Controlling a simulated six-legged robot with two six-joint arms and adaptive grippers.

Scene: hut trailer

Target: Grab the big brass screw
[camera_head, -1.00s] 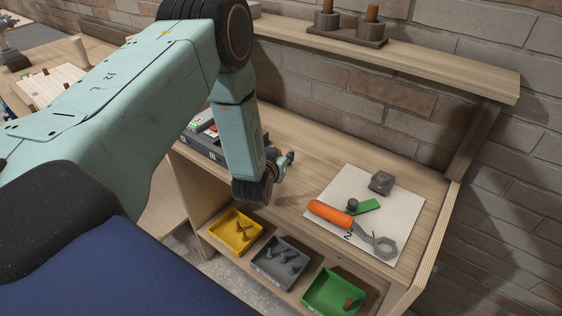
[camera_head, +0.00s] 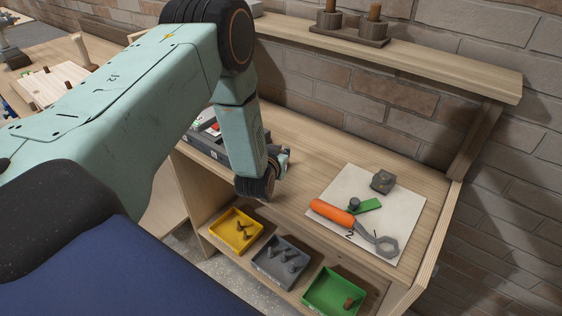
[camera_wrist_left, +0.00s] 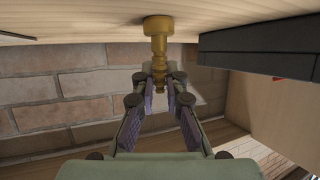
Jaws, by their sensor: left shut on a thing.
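The big brass screw (camera_wrist_left: 158,46) shows in the left wrist view, its wide round head at the pale wooden surface and its narrower shaft between my fingers. The jaws of my left gripper (camera_wrist_left: 163,76) are shut on the shaft. In the head view my left gripper (camera_head: 283,158) is low over the workbench top, partly hidden behind my own wrist. The screw cannot be made out there. Whether it still touches the wood is hard to tell. My right gripper is in neither view.
A white sheet (camera_head: 408,213) on the bench (camera_head: 315,160) holds an orange-handled wrench (camera_head: 335,214), a green piece and a grey block. Yellow (camera_head: 220,238), grey (camera_head: 262,268) and green bins (camera_head: 312,300) sit on the lower shelf. A dark case (camera_head: 203,145) stands left of my gripper.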

